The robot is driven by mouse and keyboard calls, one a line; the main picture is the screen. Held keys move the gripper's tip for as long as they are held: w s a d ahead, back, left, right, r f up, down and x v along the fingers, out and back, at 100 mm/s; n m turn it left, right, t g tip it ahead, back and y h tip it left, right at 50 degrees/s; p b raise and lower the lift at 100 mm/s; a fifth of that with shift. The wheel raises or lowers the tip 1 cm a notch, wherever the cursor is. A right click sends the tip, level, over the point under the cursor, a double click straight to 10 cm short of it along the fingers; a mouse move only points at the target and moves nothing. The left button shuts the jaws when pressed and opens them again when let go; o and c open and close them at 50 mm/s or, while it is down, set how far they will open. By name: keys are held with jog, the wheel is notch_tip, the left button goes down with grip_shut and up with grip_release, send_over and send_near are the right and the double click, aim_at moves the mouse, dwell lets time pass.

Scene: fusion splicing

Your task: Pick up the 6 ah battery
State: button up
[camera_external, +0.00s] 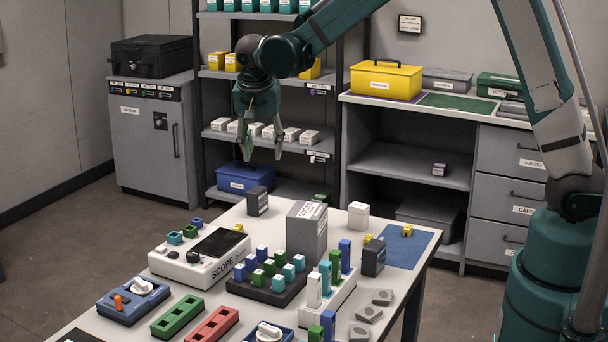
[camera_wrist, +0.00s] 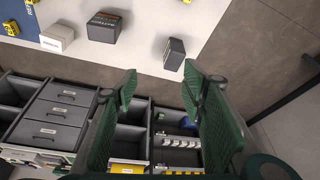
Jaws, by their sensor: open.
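A dark grey battery-like block (camera_external: 257,201) stands upright at the table's far edge; it also shows in the wrist view (camera_wrist: 174,54), above and between my fingers. A second dark block (camera_external: 374,257) stands near the blue mat. Their labels are too small to read, so I cannot tell which is the 6 ah battery. My gripper (camera_external: 264,155) is open and empty, fingers down, well above and beyond the table's far edge. In the wrist view its two green fingers (camera_wrist: 160,85) are spread apart.
A tall grey box (camera_external: 307,232) stands right of the far block, with a white box (camera_external: 358,215) beyond it. A white scope unit (camera_external: 200,258) and a rack of coloured blocks (camera_external: 268,280) crowd the table's middle. Shelves (camera_external: 270,137) stand behind my gripper.

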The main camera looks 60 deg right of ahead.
aim_at(255, 190)
jog(key=w+d+f+m, duration=0.1)
jog(key=w+f, duration=0.1)
jog(key=f, duration=0.1)
jog(key=w+d+f+m+g, duration=0.1)
jog(key=w+f, duration=0.1)
jog(key=f, duration=0.1)
jog(key=w+d+f+m, duration=0.1)
jog(key=f, duration=0.3)
jog(key=shift+w+d+h, duration=0.15)
jog(key=shift+w+h, duration=0.15)
jog(key=shift+w, duration=0.1)
jog(key=shift+f, duration=0.1)
jog(key=shift+x, duration=1.3)
jog(key=shift+b+x, duration=0.35)
jog(key=shift+x, duration=2.3)
jog(key=c, duration=1.1)
